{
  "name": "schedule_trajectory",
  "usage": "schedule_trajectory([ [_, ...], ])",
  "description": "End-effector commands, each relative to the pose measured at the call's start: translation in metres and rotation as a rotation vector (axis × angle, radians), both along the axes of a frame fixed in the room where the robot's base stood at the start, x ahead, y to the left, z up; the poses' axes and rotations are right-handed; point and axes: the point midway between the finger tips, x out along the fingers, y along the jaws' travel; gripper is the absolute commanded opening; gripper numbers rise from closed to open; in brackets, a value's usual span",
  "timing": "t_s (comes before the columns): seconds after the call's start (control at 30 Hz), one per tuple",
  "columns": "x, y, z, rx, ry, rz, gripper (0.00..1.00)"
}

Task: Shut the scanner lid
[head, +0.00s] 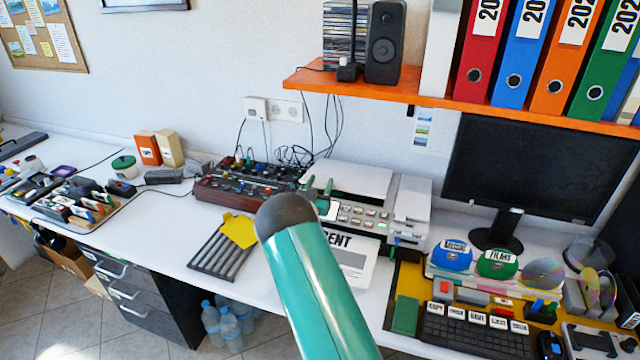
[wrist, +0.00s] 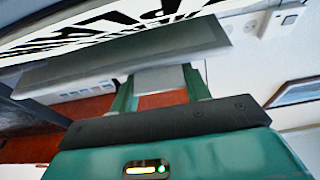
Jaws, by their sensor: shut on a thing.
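The white scanner (head: 410,212) stands on the desk against the wall, with a row of buttons along its front. Its pale lid (head: 350,179) looks flat or nearly flat; I cannot tell whether a gap remains beneath it. My gripper (head: 324,196) is at the lid's left front, partly hidden behind my teal arm. In the wrist view my gripper (wrist: 160,85) has its two green fingers on either side of a pale grey tab (wrist: 163,80). The tab joins a wide grey slab (wrist: 125,58), which looks like the lid's edge.
A printed sheet (head: 352,268) lies in front of the scanner. A mixer (head: 245,188) and a grey ribbed tray (head: 217,258) with a yellow piece are to the left. A monitor (head: 540,170) stands right, beneath an orange shelf (head: 440,98) with binders and a speaker.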

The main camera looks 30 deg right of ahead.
Motion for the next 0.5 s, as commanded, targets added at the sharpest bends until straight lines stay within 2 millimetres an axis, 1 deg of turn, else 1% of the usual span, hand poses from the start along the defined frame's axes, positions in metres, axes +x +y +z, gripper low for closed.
schedule_trajectory([
  [0.03,0.0,0.0002,-0.0023,0.004,0.005,0.001,0.06],
  [0.07,0.0,0.0002,-0.0022,0.004,0.005,0.001,0.53],
  [0.13,0.0,0.0,-0.002,0.003,0.004,0.001,0.67],
  [0.17,0.0,0.0,-0.0017,0.002,0.004,0.001,0.69],
  [0.5,-0.0018,0.0025,-0.0012,0.001,0.002,0.001,0.69],
])
